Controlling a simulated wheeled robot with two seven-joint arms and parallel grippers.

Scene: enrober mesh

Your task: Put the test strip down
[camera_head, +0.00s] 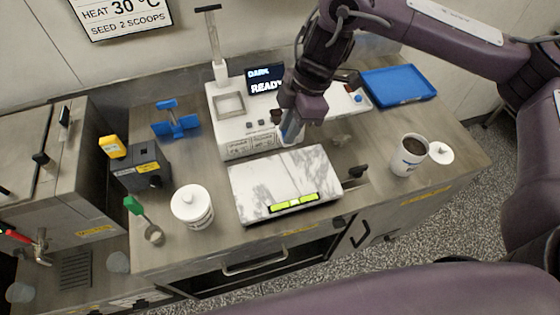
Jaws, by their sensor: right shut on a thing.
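My right gripper (291,132) comes in from the upper right and points down. It is shut on a small pale thing, likely the test strip, mostly hidden by the fingers. The gripper is above the front of the white machine (240,132), just behind the far edge of the white marble slab (270,175). I cannot tell whether the strip touches a surface. The slab lies flat with a yellow-green level (294,202) at its front edge. My left gripper is not in view.
The machine's screen (265,79) reads DARK READY. A blue tray (398,86) lies at back right. A cup of dark contents (409,155) and a white lid (441,153) stand at right. A white lidded jar (192,206), black box (141,170) and blue stand (175,121) are left.

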